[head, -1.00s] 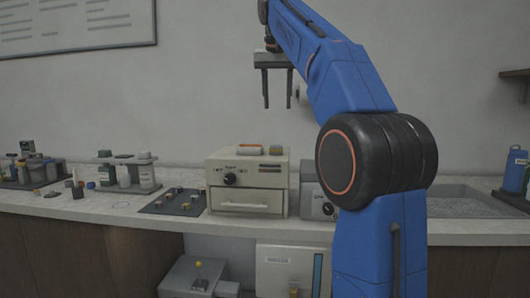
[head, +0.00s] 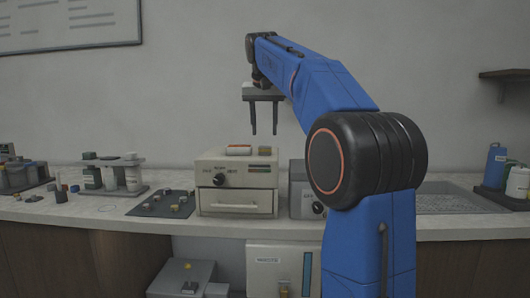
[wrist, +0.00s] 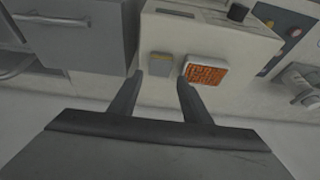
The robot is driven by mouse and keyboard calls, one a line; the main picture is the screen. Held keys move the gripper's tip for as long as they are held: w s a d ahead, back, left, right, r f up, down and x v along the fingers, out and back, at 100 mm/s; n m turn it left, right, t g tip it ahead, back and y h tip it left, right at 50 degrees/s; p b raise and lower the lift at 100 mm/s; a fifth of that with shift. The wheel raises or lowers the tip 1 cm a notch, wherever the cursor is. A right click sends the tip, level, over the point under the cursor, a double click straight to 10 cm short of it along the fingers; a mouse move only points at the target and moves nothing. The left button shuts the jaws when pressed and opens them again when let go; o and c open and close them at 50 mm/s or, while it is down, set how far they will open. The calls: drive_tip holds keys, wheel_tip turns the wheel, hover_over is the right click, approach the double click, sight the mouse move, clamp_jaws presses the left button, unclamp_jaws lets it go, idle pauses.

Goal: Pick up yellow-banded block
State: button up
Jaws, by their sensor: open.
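The yellow-banded block (wrist: 161,63) is small and grey with a yellow strip along one edge. It lies on top of a beige press unit (head: 237,181), and in the head view it looks like the tan block (head: 265,151) at the right of the top. My gripper (head: 264,131) is open and empty, pointing down above the unit. In the wrist view its fingertips (wrist: 161,77) appear on either side of the yellow-banded block in the picture, still apart from it. Nothing hides the block.
An orange-topped white block (wrist: 206,72) lies close beside it, near one finger. A grey unit (head: 302,194) stands right of the press unit. A dark mat (head: 160,203) with small pieces lies left.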

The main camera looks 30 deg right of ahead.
sight(265, 147)
drive_tip(key=shift+x, duration=3.2)
clamp_jaws()
wheel_tip(265, 147, up, 10)
